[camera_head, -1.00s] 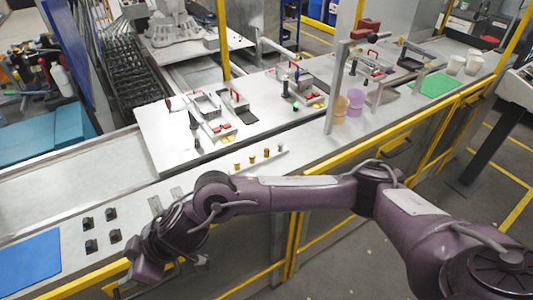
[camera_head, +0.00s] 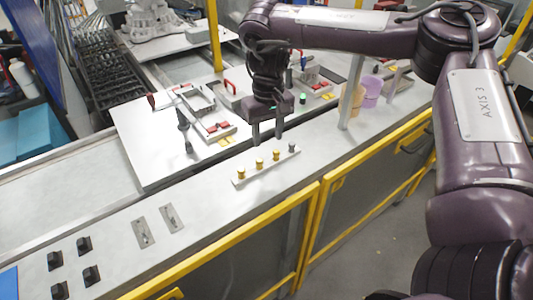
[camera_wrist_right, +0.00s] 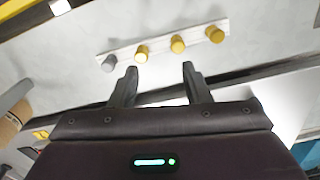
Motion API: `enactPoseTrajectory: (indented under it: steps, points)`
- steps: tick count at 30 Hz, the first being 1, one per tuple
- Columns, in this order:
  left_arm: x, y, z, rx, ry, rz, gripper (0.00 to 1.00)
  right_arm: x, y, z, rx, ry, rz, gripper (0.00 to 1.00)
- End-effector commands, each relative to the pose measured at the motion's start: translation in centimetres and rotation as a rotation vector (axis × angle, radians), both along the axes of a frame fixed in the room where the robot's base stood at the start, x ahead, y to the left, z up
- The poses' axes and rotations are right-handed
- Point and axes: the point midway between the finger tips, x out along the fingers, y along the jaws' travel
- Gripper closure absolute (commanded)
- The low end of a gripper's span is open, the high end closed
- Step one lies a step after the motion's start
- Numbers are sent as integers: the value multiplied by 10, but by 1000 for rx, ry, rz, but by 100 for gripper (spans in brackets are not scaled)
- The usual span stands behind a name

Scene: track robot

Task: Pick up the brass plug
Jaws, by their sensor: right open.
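Three brass-coloured plugs stand in a row on a pale strip (camera_head: 267,170): a left one (camera_head: 241,173), a middle one (camera_head: 259,164) and a right one (camera_head: 276,156). A grey plug (camera_head: 292,147) stands at the right end. In the right wrist view the row shows as the grey plug (camera_wrist_right: 109,63) and brass plugs (camera_wrist_right: 141,53), (camera_wrist_right: 178,43) and (camera_wrist_right: 215,33). My right gripper (camera_head: 268,141) points down just behind the row, open and empty. Its two fingers (camera_wrist_right: 160,68) are apart from the plugs. My left gripper is not in view.
Behind the gripper, a white table (camera_head: 150,155) carries fixtures with red handles and a dark upright tool (camera_head: 185,130). Black blocks (camera_head: 84,244) and two metal plates (camera_head: 143,232) lie front left. A yellow rail (camera_head: 240,243) runs along the front edge. Purple and tan cups (camera_head: 371,91) stand right.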

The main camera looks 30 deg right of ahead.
Motion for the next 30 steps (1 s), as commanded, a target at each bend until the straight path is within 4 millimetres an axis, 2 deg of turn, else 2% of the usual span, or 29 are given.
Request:
enactPoseTrajectory:
  steps: [1, 5, 15, 22, 30]
  points:
    - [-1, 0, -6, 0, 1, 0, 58, -1, -10, 4, 0, 2, -53, 57]
    - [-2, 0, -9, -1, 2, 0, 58, -4, -21, 6, 3, 15, -121, 57]
    - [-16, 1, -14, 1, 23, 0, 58, -4, -26, -32, 3, 18, -124, 57]
    - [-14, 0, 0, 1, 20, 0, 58, -2, -30, -60, 0, 14, -119, 57]
    - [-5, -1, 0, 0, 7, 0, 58, -1, -29, -66, 1, 12, -119, 57]
